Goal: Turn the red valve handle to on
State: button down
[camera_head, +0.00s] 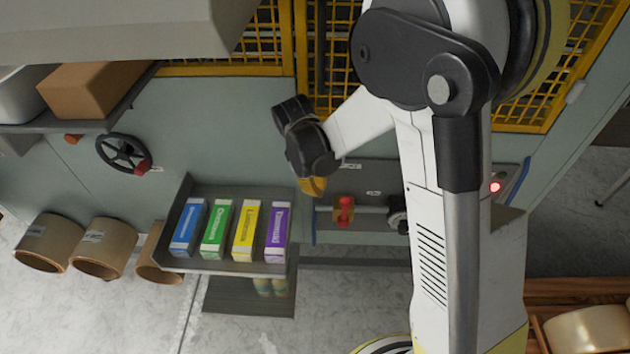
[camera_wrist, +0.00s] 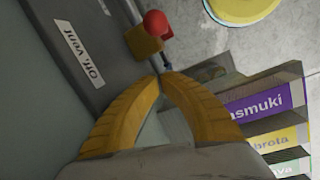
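The red valve handle (camera_head: 346,204) sits on a yellow block on a horizontal pipe, low on the machine front. In the wrist view the rounded red handle (camera_wrist: 157,23) shows beyond my fingertips, next to the yellow block (camera_wrist: 143,41). A grey plate beside it carries a label reading "Off, vent" (camera_wrist: 80,54). My gripper (camera_head: 313,187) is up and to the left of the handle in the head view. In the wrist view my gripper's yellow fingers (camera_wrist: 161,80) curve together with tips meeting or nearly so, empty, and apart from the handle.
A tray (camera_head: 232,266) of several coloured boxes stands left of the valve, close to my gripper. A black handwheel (camera_head: 123,153) with a red knob is farther left. A red light (camera_head: 495,187) glows at right. Brown rolls (camera_head: 104,249) lie at lower left.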

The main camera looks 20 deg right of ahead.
aim_at(345, 211)
jog(key=shift+s+d+f+b, duration=0.3)
jog(key=shift+d+f, duration=0.1)
jog(key=shift+d, duration=0.2)
jog(key=shift+s+d+f+b, duration=0.15)
jog(key=shift+s+d+f, duration=0.2)
jog(key=shift+d, duration=0.25)
jog(key=shift+s+d+f+b, duration=0.3)
jog(key=shift+d+f, duration=0.1)
jog(key=shift+d, duration=0.2)
jog(key=shift+d, duration=0.1)
